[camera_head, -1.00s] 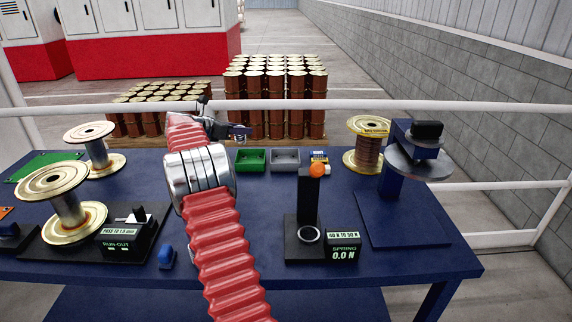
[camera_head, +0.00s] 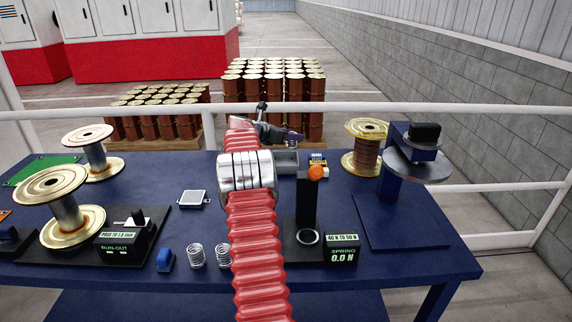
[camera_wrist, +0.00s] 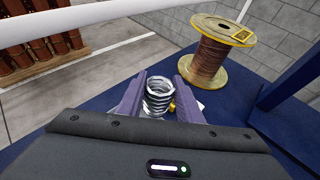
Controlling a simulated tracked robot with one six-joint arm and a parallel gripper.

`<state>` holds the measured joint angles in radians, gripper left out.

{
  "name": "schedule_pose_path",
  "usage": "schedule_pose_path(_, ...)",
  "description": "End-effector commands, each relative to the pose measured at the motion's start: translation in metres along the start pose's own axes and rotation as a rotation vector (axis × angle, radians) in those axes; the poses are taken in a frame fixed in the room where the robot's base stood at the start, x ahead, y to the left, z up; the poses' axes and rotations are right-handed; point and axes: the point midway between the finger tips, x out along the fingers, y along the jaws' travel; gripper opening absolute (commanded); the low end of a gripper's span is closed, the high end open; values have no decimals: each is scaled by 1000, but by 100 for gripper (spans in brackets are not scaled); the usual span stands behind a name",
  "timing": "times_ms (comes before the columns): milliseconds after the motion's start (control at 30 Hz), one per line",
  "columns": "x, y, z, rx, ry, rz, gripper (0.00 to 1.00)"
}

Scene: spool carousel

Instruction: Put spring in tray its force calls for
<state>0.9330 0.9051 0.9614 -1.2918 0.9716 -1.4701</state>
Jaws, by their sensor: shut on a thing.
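My gripper (camera_wrist: 158,94) is shut on a coiled metal spring (camera_wrist: 158,88), held between its two jaws. In the head view my gripper (camera_head: 292,139) is at the far side of the table, above and near the grey tray (camera_head: 287,171), which my arm partly covers. Two loose springs, one on the left (camera_head: 196,256) and one beside my arm (camera_head: 223,254), stand at the front.
A copper-wound spool (camera_head: 366,148) and a blue stand with a grey disc (camera_head: 418,165) are at the right. Bare spools (camera_head: 66,212) and a run-out gauge (camera_head: 118,243) are at the left. A small grey square plate (camera_head: 193,199) lies mid-table. A white rail (camera_head: 480,108) runs behind.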

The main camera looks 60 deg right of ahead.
Motion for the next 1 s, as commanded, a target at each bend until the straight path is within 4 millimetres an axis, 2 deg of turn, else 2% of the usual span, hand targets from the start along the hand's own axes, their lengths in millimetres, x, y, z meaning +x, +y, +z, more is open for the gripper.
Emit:
schedule_pose_path(300, 15, 0, -40, -3, 1, 0, 6)
schedule_pose_path(733, 17, 1, -46, -3, 1, 2, 6)
schedule_pose_path(1000, 31, 2, -80, -5, 2, 2, 6)
